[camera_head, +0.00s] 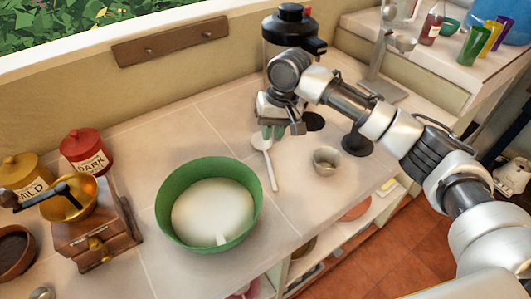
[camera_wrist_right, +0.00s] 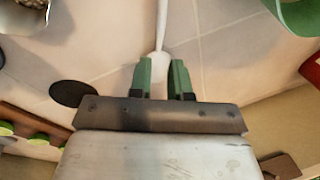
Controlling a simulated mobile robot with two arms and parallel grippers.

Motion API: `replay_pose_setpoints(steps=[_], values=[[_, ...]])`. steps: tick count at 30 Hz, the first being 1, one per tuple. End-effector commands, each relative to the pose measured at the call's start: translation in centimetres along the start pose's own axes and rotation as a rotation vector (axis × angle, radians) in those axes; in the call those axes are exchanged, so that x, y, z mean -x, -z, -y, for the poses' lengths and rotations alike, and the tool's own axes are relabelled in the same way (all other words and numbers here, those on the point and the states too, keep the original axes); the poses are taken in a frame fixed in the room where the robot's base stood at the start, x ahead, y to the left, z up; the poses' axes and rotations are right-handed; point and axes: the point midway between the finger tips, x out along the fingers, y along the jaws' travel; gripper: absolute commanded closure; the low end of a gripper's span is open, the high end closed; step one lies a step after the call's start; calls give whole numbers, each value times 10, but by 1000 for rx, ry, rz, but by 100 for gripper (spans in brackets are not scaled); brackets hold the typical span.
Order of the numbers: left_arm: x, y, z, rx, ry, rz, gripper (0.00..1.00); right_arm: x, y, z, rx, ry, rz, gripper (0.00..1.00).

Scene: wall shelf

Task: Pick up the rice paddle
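The white rice paddle (camera_head: 270,168) lies on the tiled counter, right of the green bowl, its broad end towards the back and its handle towards the front. My right gripper (camera_head: 273,132) is at the paddle's broad end. In the right wrist view, the green fingers of my right gripper (camera_wrist_right: 162,70) are apart, with the broad end of the paddle (camera_wrist_right: 161,38) in line with the gap between them. Whether they touch it or the counter cannot be told. My left gripper is not in view.
The green bowl (camera_head: 170,220) with white contents is at left. A small metal cup (camera_head: 326,161) stands right of the paddle. A dark jar (camera_head: 289,32) stands behind my right arm. A coffee grinder (camera_head: 98,240) and red canister (camera_head: 87,152) are further left.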

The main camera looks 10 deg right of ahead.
Motion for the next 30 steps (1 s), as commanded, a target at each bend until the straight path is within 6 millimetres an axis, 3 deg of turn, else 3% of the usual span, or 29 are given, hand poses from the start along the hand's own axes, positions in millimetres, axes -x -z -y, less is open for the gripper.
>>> replay_pose_setpoints(steps=[3, 6, 18, 26, 30], values=[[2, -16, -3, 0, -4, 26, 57, -14, 0, 0, 0, -1, 0, 82], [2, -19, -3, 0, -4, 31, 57, -20, 0, 0, 0, 0, -1, 82], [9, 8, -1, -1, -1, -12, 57, -69, -6, -1, -1, 0, -1, 82], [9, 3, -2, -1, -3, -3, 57, -71, -6, -1, -1, 0, -2, 82], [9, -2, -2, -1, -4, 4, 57, -71, -6, -1, -1, 0, -2, 100]])
